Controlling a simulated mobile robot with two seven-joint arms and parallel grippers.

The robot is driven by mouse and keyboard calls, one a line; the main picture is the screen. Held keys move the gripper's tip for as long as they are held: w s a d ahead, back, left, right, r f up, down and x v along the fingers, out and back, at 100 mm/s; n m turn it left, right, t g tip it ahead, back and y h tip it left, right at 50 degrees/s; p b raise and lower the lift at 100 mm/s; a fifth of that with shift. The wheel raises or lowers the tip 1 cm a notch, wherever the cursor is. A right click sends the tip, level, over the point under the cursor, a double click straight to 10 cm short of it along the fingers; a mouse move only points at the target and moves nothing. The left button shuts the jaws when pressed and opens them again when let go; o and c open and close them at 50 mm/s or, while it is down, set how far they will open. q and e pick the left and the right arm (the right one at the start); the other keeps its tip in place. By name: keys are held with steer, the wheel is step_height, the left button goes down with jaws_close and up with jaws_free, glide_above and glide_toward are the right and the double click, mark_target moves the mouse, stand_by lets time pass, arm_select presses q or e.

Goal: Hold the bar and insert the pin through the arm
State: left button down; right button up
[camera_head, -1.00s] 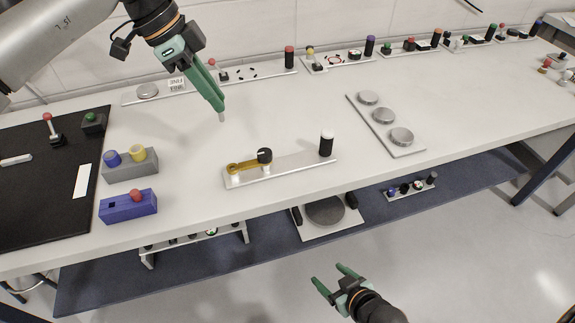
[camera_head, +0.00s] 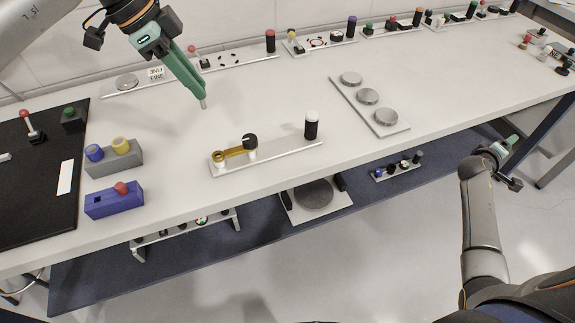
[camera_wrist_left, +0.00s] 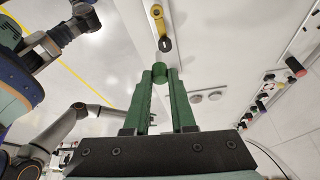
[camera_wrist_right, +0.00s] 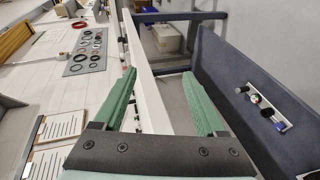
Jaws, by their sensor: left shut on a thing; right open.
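A metal base plate (camera_head: 285,158) lies on the table with a yellow arm (camera_head: 234,153) on it. The arm spans from a ring end at the left to a black knob (camera_head: 250,141) on a white post. A black cylinder with a white top (camera_head: 311,127) stands at the plate's right end. My left gripper (camera_head: 200,95) is shut on a small pin-like piece, whose grey tip (camera_head: 203,104) points down, behind the plate and above the table. In the left wrist view the yellow arm (camera_wrist_left: 156,22) shows beyond the fingertips. My right gripper (camera_head: 511,148) is open and empty, off the table's front edge.
A grey block (camera_head: 114,162) with blue and yellow knobs and a blue block (camera_head: 114,203) stand at the left, by a black mat (camera_head: 35,185). A tray with silver discs (camera_head: 385,125) lies to the right. Small fixtures line the wall. The table around the plate is clear.

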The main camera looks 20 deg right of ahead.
steer(key=s+d+r+m+g+h, duration=0.1)
steer(key=s+d+r+m+g, duration=0.3)
steer(key=s+d+r+g, duration=0.6)
steer(key=w+a+r+n+t+h, duration=0.1)
steer(key=w+a+r+t, duration=0.25)
steer(key=w+a, duration=0.55)
steer(key=w+a+r+n+t+h, duration=0.1)
steer(key=w+a+r+t+h, duration=0.1)
steer(key=w+a+t, duration=0.5)
steer(key=w+a+r+n+t+h, duration=0.1)
steer(key=w+a+r+t, duration=0.2)
steer(key=w+a, duration=0.75)
steer(key=w+a+n+t+y, duration=0.1)
steer(key=a+t+y, duration=0.15)
steer(key=a, duration=0.75)
steer(key=w+a+t+y, duration=0.15)
steer(key=a+t, duration=0.25)
steer(key=a, duration=0.5)
steer(key=w+a+n+t+y, duration=0.1)
steer(key=w+a+t, duration=0.15)
steer(key=a, duration=0.75)
steer(key=s+a+f+m+t+y, duration=0.1)
steer(key=s+a+f+t+y, duration=0.2)
steer(key=a, duration=0.6)
steer(key=m+g, duration=0.6)
steer(key=m, duration=0.4)
glide_toward(309, 127)
steer(key=shift+h, duration=0.3)
steer(key=x, duration=0.9)
steer(key=shift+f, duration=0.1)
